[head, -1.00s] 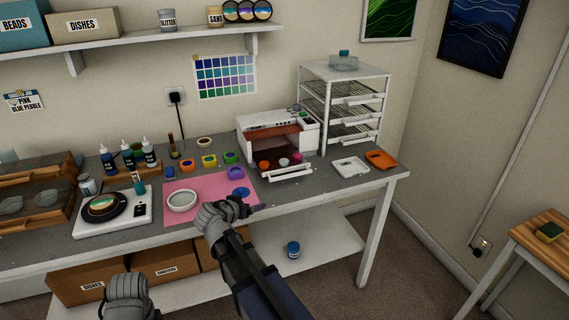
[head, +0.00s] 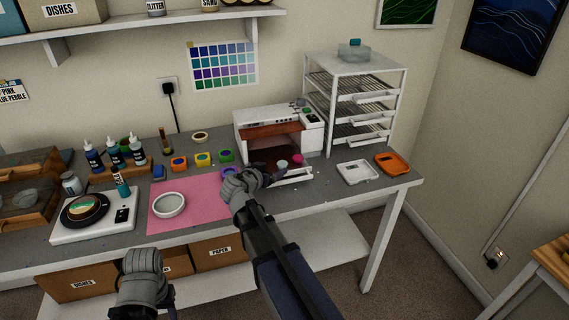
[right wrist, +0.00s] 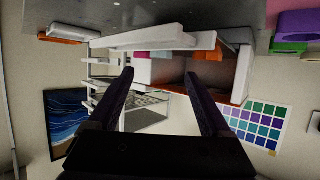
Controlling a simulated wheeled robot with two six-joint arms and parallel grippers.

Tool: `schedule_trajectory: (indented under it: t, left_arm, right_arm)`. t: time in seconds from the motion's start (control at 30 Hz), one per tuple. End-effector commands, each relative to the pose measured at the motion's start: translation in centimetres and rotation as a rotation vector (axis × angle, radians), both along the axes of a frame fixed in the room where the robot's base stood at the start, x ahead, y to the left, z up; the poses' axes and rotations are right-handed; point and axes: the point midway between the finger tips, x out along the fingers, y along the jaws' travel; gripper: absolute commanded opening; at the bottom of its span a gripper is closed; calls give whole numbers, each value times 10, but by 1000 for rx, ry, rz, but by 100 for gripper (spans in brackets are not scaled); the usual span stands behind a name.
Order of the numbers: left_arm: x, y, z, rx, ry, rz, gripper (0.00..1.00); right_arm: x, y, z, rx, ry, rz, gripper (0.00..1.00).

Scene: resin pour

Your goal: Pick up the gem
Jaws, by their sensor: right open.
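I cannot tell for sure which thing is the gem. Small coloured pieces lie at the open white curing box (head: 262,118): a pink one (head: 297,159) and a pale one (head: 282,164). A pink piece (right wrist: 158,55) and an orange one (right wrist: 208,53) also show in the right wrist view, behind the box's white tray front (right wrist: 150,38). My right gripper (head: 266,177) is in front of the tray, open and empty; its two fingers (right wrist: 159,73) are spread apart in the right wrist view. My left gripper (head: 142,262) hangs low before the bench, its fingers unclear.
A pink mat (head: 190,222) with a white round dish (head: 168,204) lies left of my right arm. A white tray (head: 357,172) and an orange one (head: 392,163) lie right. A wire rack (head: 355,62) stands behind. Small coloured moulds (head: 203,159) line the bench.

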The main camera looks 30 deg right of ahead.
Motion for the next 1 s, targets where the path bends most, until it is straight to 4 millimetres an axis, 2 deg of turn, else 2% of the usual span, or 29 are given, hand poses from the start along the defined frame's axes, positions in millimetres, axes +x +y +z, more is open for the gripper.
schedule_trajectory:
  t: [0.2,0.47,0.8,1.0]
  left_arm:
    - [0,0,-10,0,0,0,48]
    - [0,0,-13,0,0,0,48]
    - [0,0,-30,0,0,0,48]
    - [0,0,-29,0,0,0,48]
  right_arm:
    - [12,-17,-10,0,0,-2,82]
    - [17,-23,-13,0,0,-1,82]
    - [41,-56,-30,1,0,-2,82]
    - [41,-58,-29,-1,1,0,82]
